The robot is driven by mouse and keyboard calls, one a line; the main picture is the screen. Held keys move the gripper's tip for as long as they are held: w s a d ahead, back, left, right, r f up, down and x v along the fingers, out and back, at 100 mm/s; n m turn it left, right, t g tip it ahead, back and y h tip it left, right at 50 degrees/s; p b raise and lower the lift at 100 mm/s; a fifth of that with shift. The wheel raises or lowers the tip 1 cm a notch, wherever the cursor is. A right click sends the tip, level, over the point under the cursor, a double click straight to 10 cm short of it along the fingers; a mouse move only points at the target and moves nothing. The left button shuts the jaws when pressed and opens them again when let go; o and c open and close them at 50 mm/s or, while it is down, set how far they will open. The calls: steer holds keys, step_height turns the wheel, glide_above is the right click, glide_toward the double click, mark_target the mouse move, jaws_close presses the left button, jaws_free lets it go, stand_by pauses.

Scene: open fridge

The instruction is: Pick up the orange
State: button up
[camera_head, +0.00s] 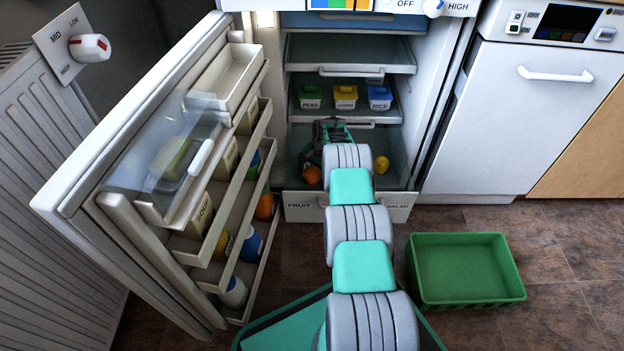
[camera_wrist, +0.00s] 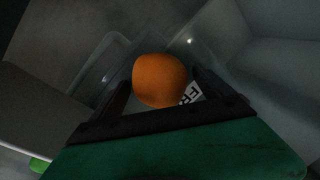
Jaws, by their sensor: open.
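The orange (camera_head: 312,174) lies in the left part of the open bottom drawer (camera_head: 297,212), behind its FRUIT label. In the wrist view the orange (camera_wrist: 160,80) fills the middle, between the two dark fingers of my gripper (camera_wrist: 162,84). The fingers are open, one on each side of it, and I cannot tell whether either touches it. In the head view my gripper (camera_head: 306,158) reaches down into the drawer just above the orange. My arm hides the drawer's middle.
A yellow fruit (camera_head: 381,165) lies at the drawer's right. Several small labelled tubs (camera_head: 345,97) stand on the shelf above. The open fridge door (camera_head: 150,170) with loaded racks is at the left. A green crate (camera_head: 466,300) sits on the floor at the right.

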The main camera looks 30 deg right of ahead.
mark_target(313, 168)
steer(key=shift+c, duration=0.5)
steer(key=shift+r, duration=0.1)
steer(key=c, duration=1.6)
steer(key=shift+o, duration=0.2)
steer(key=shift+r, duration=0.1)
step_height(313, 168, up, 10)
steer(key=p, duration=0.4)
steer(key=shift+p, duration=0.4)
